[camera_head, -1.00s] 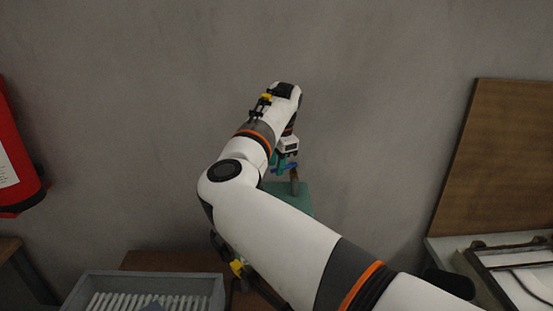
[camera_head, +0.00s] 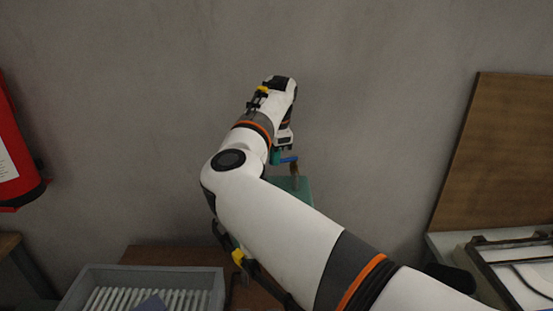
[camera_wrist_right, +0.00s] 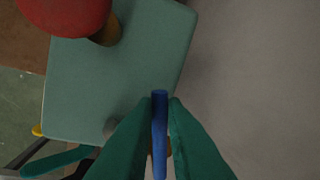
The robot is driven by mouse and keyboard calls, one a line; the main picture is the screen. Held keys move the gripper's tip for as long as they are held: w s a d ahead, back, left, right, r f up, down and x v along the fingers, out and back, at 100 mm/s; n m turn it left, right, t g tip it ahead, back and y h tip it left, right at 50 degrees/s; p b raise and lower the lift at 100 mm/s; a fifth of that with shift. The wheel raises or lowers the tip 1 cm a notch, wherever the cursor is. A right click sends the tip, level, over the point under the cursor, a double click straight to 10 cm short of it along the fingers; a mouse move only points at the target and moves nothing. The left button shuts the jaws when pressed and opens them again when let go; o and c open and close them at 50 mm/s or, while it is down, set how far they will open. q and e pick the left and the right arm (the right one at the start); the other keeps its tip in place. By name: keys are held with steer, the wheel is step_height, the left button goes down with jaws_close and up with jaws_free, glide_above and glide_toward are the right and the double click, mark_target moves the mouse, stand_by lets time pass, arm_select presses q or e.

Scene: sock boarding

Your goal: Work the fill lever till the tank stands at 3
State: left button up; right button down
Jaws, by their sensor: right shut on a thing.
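My right gripper (camera_head: 280,158) has green fingers and is shut on a blue bar (camera_head: 289,159), which looks like the fill lever's handle. In the right wrist view the blue bar (camera_wrist_right: 159,130) stands between the two fingertips (camera_wrist_right: 160,103). A green box-shaped body (camera_head: 304,186), apparently the tank, is below the gripper against the wall side. Its flat green face (camera_wrist_right: 115,75) fills the upper left of the wrist view. A brown upright piece (camera_head: 296,172) rises beside the blue bar. No level reading is legible. My left gripper is not in view.
A red rounded thing (camera_wrist_right: 66,12) sits over the green face in the wrist view. A grey bin (camera_head: 90,274) with white slats is at lower left. A red extinguisher-like object (camera_head: 15,150) is at far left. A brown board (camera_head: 500,150) leans at right.

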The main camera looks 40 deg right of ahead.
steer(key=shift+w+d+r+m, duration=0.15)
steer(key=shift+w+m, duration=0.15)
steer(key=shift+m, duration=0.25)
steer(key=shift+w+d+f+m, duration=0.1)
steer(key=shift+w+m, duration=0.15)
steer(key=shift+m, duration=0.3)
steer(key=shift+w+m+h, duration=0.1)
steer(key=shift+m+h, duration=0.2)
steer(key=shift+m, duration=0.1)
steer(key=shift+w+d+m, duration=0.25)
steer(key=shift+m, duration=0.05)
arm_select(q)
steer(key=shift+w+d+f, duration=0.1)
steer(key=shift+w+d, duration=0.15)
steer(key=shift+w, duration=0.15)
arm_select(e)
steer(key=shift+r, duration=0.1)
steer(key=c, duration=1.5)
jaws_free()
